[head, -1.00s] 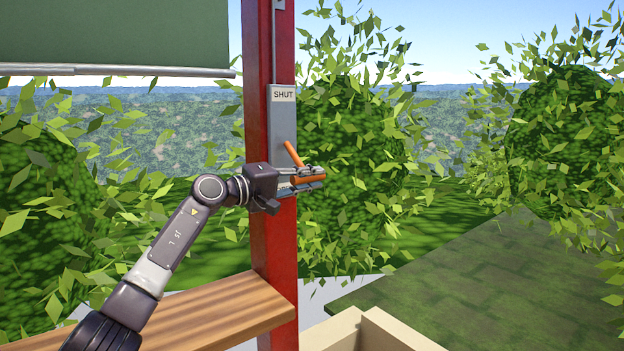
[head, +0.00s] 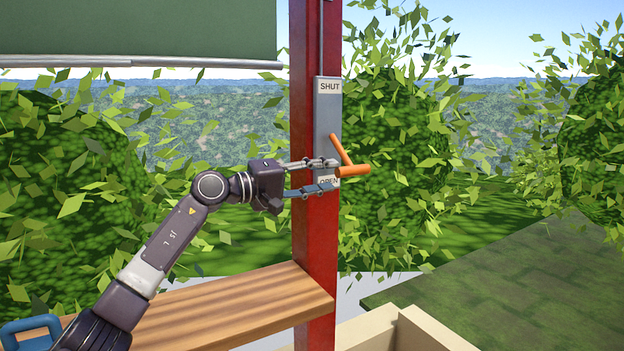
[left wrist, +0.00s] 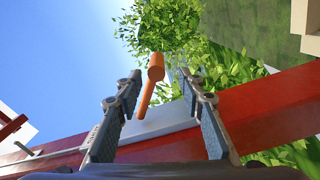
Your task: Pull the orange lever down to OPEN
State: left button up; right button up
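The orange lever (head: 350,170) is mounted on a grey plate (head: 326,115) on a red post. The plate reads SHUT at its top and OPEN lower down, the latter partly hidden by my gripper. The lever's arm slants down and right from its pivot, with its handle end at about the height of the OPEN label. My left gripper (head: 331,175) is open, its fingers apart just left of the handle. In the left wrist view the lever (left wrist: 152,80) shows between and beyond the spread fingers (left wrist: 160,92), touching neither. My right gripper is out of view.
A wooden shelf (head: 230,310) lies below my left arm, with a blue handle-like object (head: 30,328) at its left end. A green panel (head: 140,30) hangs at upper left. A cream box (head: 400,330) stands at lower right. Leafy bushes are behind the post.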

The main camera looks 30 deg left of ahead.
pick_arm(q)
jog(key=shift+v, duration=1.75)
